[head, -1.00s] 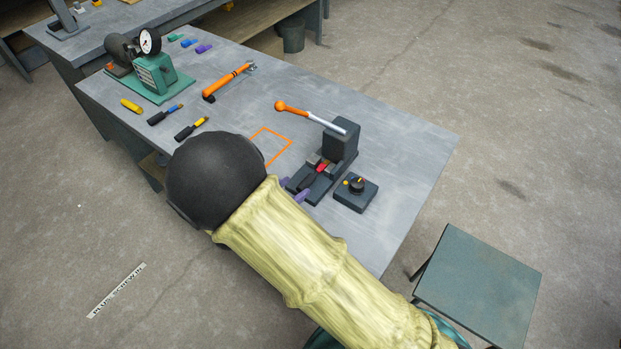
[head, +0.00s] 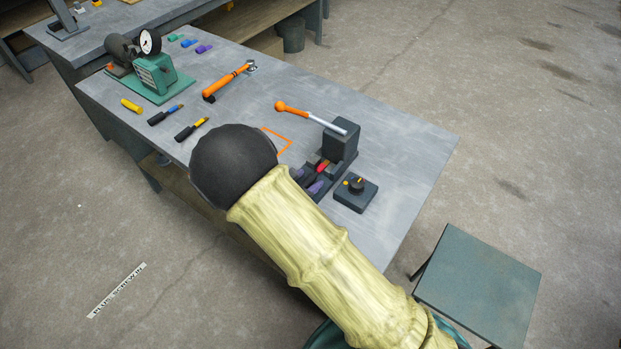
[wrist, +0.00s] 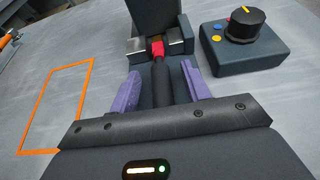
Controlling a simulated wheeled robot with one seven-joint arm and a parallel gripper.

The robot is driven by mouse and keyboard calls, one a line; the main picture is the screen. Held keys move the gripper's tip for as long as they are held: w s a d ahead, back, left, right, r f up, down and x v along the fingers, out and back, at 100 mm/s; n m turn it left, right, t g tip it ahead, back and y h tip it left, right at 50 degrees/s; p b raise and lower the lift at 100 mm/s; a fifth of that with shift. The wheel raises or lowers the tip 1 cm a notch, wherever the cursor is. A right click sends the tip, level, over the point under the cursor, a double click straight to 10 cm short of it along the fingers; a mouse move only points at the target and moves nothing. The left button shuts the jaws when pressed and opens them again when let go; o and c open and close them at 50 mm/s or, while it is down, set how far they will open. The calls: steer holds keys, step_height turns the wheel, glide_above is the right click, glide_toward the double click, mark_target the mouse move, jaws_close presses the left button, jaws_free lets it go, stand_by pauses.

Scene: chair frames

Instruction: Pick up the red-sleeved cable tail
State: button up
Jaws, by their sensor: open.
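The red-sleeved cable tail (wrist: 158,72) lies in the dark clamp fixture, its red sleeve at the metal jaws and its black length running toward me. Its red part also shows in the head view (head: 322,166). My gripper (wrist: 160,84) is open, with one purple finger on each side of the black cable. In the wrist view a gap shows between each finger and the cable; I cannot tell the height of the fingers over it. In the head view the purple fingertips (head: 306,180) are at the fixture's near end, partly hidden by my arm.
The fixture (head: 341,141) has an orange-knobbed lever (head: 300,112). A dial box (head: 355,193) stands close on its right. An orange outline (wrist: 58,105) marks bare bench on the left.

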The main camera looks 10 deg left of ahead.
mark_target(306, 181)
stand_by(0.4)
jaws_close()
step_height(306, 181, up, 18)
steer(key=p, duration=0.1)
steer(key=shift+p, duration=0.3)
stand_by(0.6)
